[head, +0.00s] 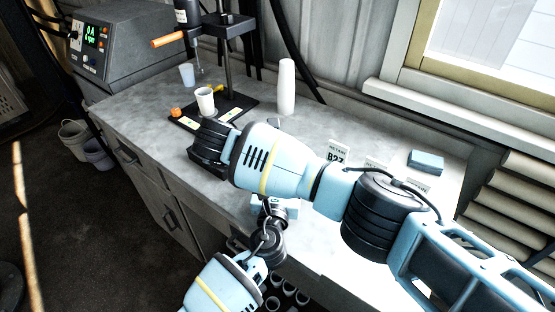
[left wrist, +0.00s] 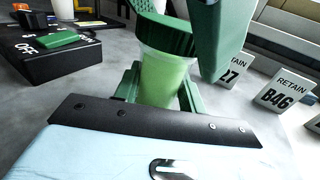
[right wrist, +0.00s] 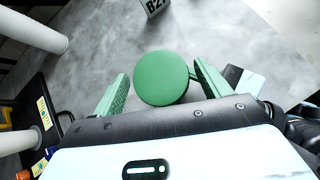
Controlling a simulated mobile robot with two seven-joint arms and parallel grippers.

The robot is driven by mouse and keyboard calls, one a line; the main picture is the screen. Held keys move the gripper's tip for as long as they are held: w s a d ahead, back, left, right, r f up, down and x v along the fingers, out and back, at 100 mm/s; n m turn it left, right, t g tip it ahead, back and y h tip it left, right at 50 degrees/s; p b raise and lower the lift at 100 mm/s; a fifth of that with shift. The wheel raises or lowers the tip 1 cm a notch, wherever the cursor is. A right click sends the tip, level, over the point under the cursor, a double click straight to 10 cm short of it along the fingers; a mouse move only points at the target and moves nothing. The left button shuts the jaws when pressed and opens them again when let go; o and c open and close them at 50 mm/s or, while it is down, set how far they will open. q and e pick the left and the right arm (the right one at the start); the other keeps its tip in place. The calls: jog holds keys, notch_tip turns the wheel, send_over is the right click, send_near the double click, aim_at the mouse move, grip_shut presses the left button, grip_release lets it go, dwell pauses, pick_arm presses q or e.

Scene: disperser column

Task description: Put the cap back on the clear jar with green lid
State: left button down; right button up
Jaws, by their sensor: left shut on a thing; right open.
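The clear jar (left wrist: 163,80) shows pale green in the left wrist view, upright between the fingers of my left gripper (left wrist: 157,88), which is shut on it. The green lid (left wrist: 166,36) sits level at the jar's mouth; I cannot tell whether it is fully seated. In the right wrist view the round lid (right wrist: 161,78) is seen from above, covering the jar, between the spread fingers of my right gripper (right wrist: 158,72). These fingers are open, with a gap on both sides of the lid. In the head view my right arm hides the jar and lid.
The disperser stand (head: 238,106) is on the bench, with a white cup (head: 205,100) and a tall white cylinder (head: 286,87) near it. Retain tags, one marked B27 (head: 337,151), and a blue block (head: 426,161) stand on the right. Bare bench lies between.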

jog(key=shift+r, duration=0.1)
jog(key=shift+r, duration=2.15)
jog(key=shift+c, duration=0.2)
